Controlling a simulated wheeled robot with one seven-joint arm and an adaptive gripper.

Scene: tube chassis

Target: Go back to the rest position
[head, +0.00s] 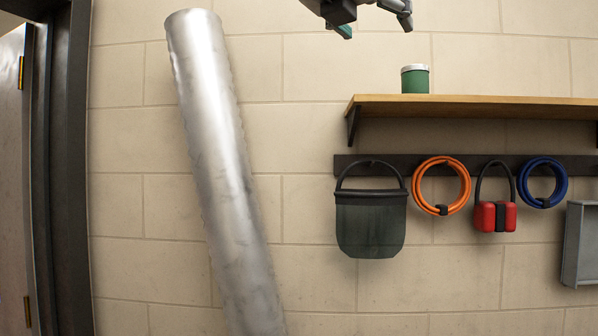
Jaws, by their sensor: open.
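My gripper (374,22) shows at the top edge of the head view, cut off by the frame. Its two fingers are spread apart and point downward, with nothing between them. It is seen in front of the wall, above and a little left of a green tin in the picture. The rest of my arm is out of view.
The green tin (415,79) stands on a wooden shelf (480,103). Below, a rail (440,166) holds a dark bag (371,226), orange and blue coils and red ear defenders. A metal tube (225,170) leans at left, beside a door frame (72,170). A grey tray (582,240) is at right.

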